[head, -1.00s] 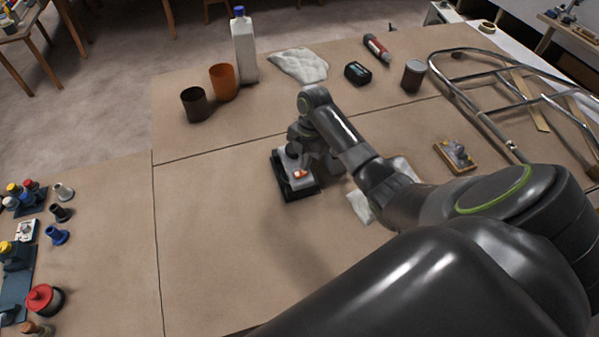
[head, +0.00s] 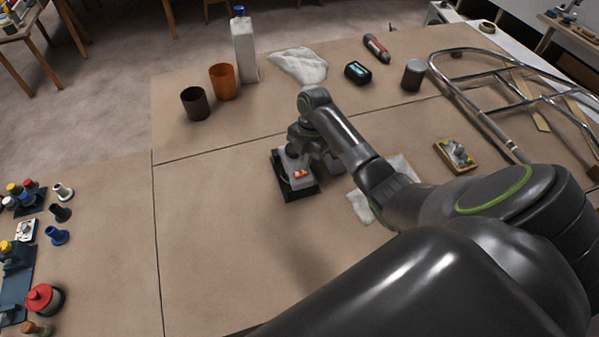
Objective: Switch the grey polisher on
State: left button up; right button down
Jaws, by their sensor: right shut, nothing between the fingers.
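The grey polisher (head: 297,183) sits on a dark base on the brown worktop, near the middle of the head view. A small orange-red switch (head: 301,174) shows on its near side. My right arm reaches over the table from the lower right. My right gripper (head: 294,153) is shut and empty at the far end of the polisher, just beyond the orange-red part. I cannot tell whether its fingertips touch the polisher, and part of the polisher is hidden behind the gripper. My left gripper is not in view.
An orange cup (head: 223,83), a dark cup (head: 195,104) and a white bottle (head: 245,50) stand at the back. A white cloth (head: 363,206) lies partly under my arm. A metal frame (head: 480,115) lies at right. The worktop left of the polisher is clear.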

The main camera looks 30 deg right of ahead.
jog(key=shift+f+b, duration=0.45)
jog(key=shift+f, duration=0.4)
jog(key=shift+r, duration=0.15)
notch_tip(320, 180, up, 7)
jog(key=p, duration=0.7)
jog(key=shift+p, duration=0.3)
jog(key=shift+s+f, duration=0.1)
jog(key=shift+f, duration=0.1)
